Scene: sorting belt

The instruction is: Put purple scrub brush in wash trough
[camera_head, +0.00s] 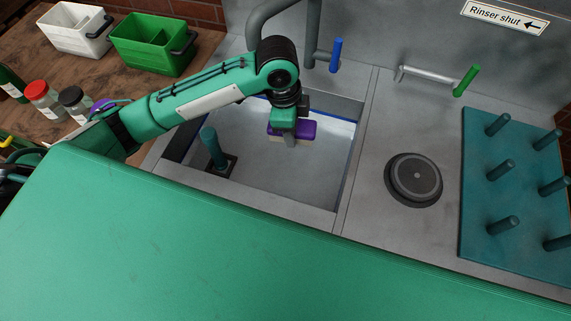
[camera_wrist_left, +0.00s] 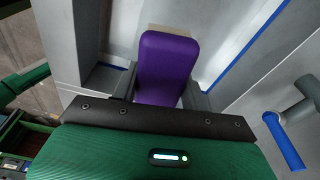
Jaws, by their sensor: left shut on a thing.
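The purple scrub brush (camera_head: 305,129) is a purple block with a pale bristle side. My left gripper (camera_head: 290,138) is shut on it and holds it over the wash trough (camera_head: 318,183), a sunken grey basin with a blue line along its inner walls. In the left wrist view the brush (camera_wrist_left: 165,65) sits between the two fingers of my left gripper (camera_wrist_left: 165,90), with its pale edge at the far end. I cannot tell whether the brush touches the trough floor. My right gripper is not in view.
A teal upright handle (camera_head: 212,146) stands on a dark base in the trough's left part. A faucet with a blue lever (camera_head: 336,55) rises behind. To the right are a round dark disc (camera_head: 414,179) and a teal peg board (camera_head: 511,199). White (camera_head: 76,29) and green (camera_head: 152,43) caddies stand back left.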

